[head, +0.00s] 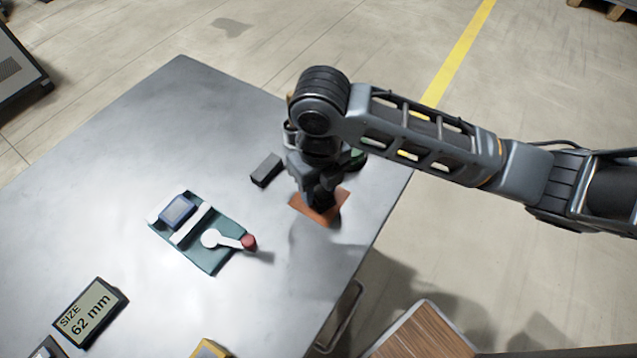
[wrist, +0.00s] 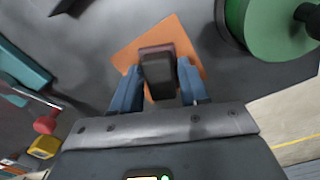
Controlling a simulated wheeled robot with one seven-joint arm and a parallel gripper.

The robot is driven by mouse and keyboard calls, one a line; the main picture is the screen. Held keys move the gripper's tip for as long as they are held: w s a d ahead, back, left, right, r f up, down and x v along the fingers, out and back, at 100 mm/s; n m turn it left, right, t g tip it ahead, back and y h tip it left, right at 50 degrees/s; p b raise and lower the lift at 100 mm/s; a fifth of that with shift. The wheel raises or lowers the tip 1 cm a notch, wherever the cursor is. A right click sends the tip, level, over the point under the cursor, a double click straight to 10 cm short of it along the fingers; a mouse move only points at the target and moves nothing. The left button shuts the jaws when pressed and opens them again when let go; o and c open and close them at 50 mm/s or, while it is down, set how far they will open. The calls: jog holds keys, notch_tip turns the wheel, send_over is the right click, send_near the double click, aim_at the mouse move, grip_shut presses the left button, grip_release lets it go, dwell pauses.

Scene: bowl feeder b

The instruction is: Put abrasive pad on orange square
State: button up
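The orange square (head: 341,203) lies flat on the grey table near its right edge. It also fills the middle of the wrist view (wrist: 187,38). My gripper (head: 320,202) points down over the square. In the wrist view its two blue fingers (wrist: 160,80) stand on either side of a small dark block with a brownish far side, which I take as the abrasive pad (wrist: 158,72). The fingers appear to touch its sides. The pad is over the square; I cannot tell whether it rests on it. My gripper hides it in the head view.
A dark grey block (head: 266,170) lies left of the square. A green spool-like thing (wrist: 265,22) stands close on the right in the wrist view. A teal board (head: 205,258) with a red-knobbed lever and a size display (head: 90,311) are further left. The table's right edge is near.

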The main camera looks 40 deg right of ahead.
aim_at(319, 188)
jog(key=o, duration=0.4)
jog(key=shift+r, duration=0.15)
notch_tip(319, 188, up, 12)
jog(key=shift+d+r, duration=0.1)
dwell(0.3)
